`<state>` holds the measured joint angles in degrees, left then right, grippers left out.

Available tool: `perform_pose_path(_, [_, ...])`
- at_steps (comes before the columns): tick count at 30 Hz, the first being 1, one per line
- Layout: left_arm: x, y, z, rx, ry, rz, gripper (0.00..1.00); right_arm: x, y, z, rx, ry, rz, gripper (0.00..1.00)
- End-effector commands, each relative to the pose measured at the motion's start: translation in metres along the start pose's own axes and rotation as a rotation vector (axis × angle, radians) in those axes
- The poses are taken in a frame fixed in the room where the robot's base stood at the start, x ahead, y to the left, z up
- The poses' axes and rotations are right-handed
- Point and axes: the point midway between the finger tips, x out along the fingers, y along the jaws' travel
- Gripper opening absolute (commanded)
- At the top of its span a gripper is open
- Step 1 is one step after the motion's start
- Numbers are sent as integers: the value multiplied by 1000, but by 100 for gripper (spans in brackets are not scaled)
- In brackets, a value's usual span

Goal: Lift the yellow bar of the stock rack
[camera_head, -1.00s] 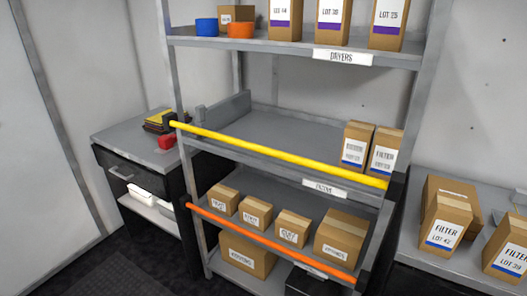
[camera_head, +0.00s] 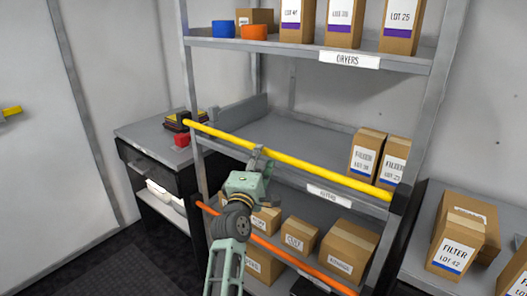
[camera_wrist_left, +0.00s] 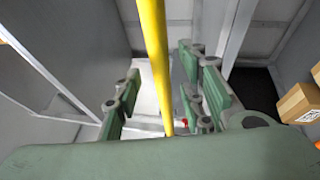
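The yellow bar (camera_head: 318,170) runs across the front of the stock rack's middle shelf (camera_head: 285,138), sloping down to the right in the head view. Its ends are at the rack's posts. My left gripper (camera_head: 262,156) is at the bar, left of its middle. In the left wrist view the yellow bar (camera_wrist_left: 154,55) passes between the spread fingers of my left gripper (camera_wrist_left: 160,88), with gaps on both sides. The fingers are open. My right gripper is not in view.
An orange bar (camera_head: 280,254) crosses the lower shelf below, partly hidden by my left arm. Filter boxes (camera_head: 366,152) stand at the middle shelf's right end. A side cabinet (camera_head: 150,135) with a red item (camera_head: 182,140) is at left. Boxes (camera_head: 455,245) stand on the right bench.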

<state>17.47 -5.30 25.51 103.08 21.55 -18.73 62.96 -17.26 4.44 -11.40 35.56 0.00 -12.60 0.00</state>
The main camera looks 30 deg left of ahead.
Motion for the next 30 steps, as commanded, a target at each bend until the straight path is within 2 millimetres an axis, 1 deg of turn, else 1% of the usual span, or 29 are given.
perform_pose_path(1, [10, 2, 0, 1, -1, 0, 37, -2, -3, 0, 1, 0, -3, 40])
perform_pose_path(3, [20, 1, 0, 0, -1, -1, 37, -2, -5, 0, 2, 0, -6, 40])
perform_pose_path(7, [33, 0, 0, 1, -1, 0, 37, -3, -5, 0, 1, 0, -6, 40])
perform_pose_path(12, [40, -1, 0, 2, -1, -2, 37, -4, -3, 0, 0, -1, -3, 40])
perform_pose_path(19, [41, -1, 0, 3, -1, -2, 37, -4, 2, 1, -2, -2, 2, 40])
perform_pose_path(30, [40, -1, 1, 3, -1, -2, 5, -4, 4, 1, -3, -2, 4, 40])
